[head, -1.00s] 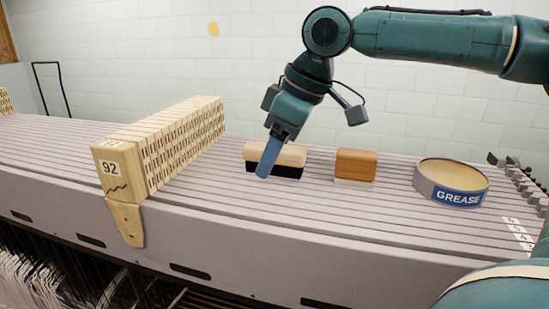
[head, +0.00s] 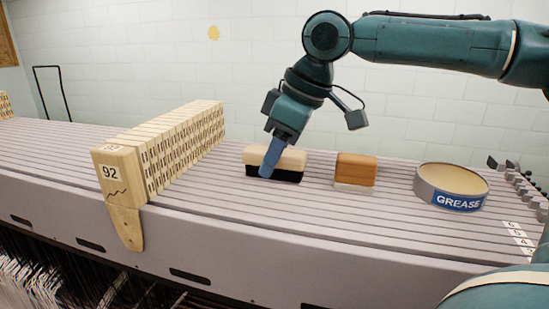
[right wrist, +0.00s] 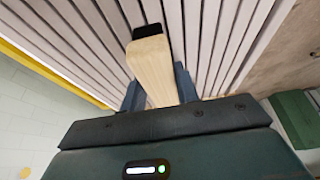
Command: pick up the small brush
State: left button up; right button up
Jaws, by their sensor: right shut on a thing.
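A brush with a pale wooden back and black bristles (head: 292,160) stands on the grey slatted surface, left of a brown block-shaped brush with a pale underside (head: 356,168). My right gripper (head: 268,170) comes down from above and is shut on the pale-backed brush. In the right wrist view my right gripper (right wrist: 158,88) has one finger on each side of that brush's pale wooden back (right wrist: 152,72), with its black end pointing away. The brush appears to rest on the slats. My left gripper is not in view.
A grease tin (head: 452,187) stands at the right. A row of wooden perforated blocks marked 92 (head: 112,172) stands at the left. The slatted surface (head: 215,205) is bare in front of the brushes. A tiled wall (head: 255,60) is behind.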

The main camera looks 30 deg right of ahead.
notch_tip(320, 180, up, 18)
jog(key=shift+r, duration=0.25)
dwell(0.3)
jog(key=o, duration=0.4)
jog(key=shift+c, duration=1.5)
jog(key=shift+f, duration=0.1)
